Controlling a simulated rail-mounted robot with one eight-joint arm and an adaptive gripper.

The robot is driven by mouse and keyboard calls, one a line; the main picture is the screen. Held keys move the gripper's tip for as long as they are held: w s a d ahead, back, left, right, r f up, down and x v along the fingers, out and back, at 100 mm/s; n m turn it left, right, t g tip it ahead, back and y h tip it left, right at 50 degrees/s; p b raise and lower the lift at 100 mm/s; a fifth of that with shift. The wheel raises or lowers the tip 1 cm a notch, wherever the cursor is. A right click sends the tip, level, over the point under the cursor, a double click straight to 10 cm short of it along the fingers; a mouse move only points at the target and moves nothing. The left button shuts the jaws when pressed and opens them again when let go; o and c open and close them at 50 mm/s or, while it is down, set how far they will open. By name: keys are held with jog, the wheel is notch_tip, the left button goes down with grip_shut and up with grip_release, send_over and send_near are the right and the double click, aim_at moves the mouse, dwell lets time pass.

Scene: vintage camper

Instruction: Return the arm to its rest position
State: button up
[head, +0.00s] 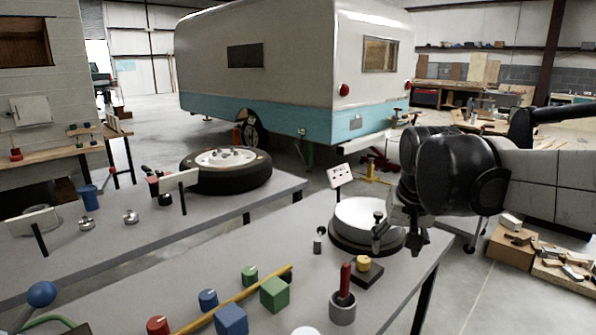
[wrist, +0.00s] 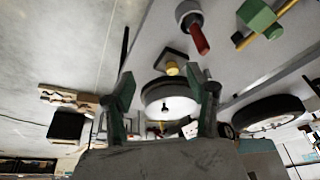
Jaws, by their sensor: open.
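My gripper (head: 398,234) hangs at the end of my arm on the right of the head view, over or just in front of the near table's right end. Its two dark fingers are apart with nothing between them, as the wrist view also shows (wrist: 163,88). A round white-topped disc with a dark base (head: 366,212) sits on the table behind and left of the fingers. It also shows in the wrist view (wrist: 172,106), seen between the fingers. Part of the disc is hidden by my gripper in the head view, and I cannot tell the exact gap.
The near table (head: 280,235) holds a grey cup with a red handle (head: 343,305), a yellow knob on a dark block (head: 363,265), and blue and green blocks. A wheel (head: 226,170) lies on the far table. Wooden boxes (head: 512,246) stand at right.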

jog(key=s+f+t, duration=0.1)
jog(key=s+f, duration=0.2)
jog(key=s, duration=0.6)
jog(key=s+f+n+t, duration=0.1)
jog(key=s+f, duration=0.3)
jog(key=s, duration=0.4)
jog(key=shift+s+f+n+t, duration=0.15)
jog(key=shift+s+n+t, duration=0.2)
jog(key=shift+t, duration=0.25)
jog(key=shift+c, duration=0.3)
